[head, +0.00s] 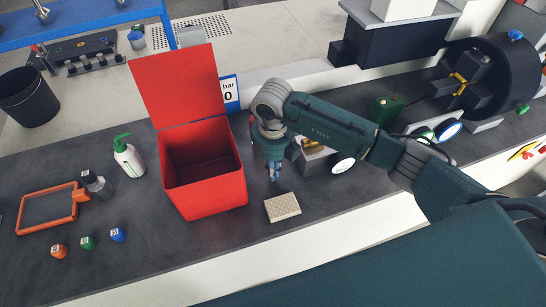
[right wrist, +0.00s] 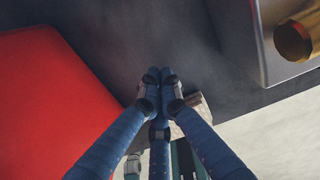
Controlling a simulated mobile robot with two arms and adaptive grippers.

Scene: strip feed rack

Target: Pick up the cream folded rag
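The cream folded rag (head: 282,207) lies flat on the dark bench top, near its front edge and to the right of the open red bin. In the head view my right gripper (head: 275,176) points down just behind the rag, apart from it. In the right wrist view the fingertips of my right gripper (right wrist: 160,74) are together with nothing seen between them. A pale corner of the rag (right wrist: 203,106) shows beside the fingers there; the rest is hidden behind them. My left gripper is not in view.
The red bin (head: 205,185) with raised lid stands close left of my right gripper. A grey device with a brass part (head: 313,146) is close right. A spray bottle (head: 129,159), orange frame (head: 45,211) and small coloured blocks (head: 88,242) are farther left.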

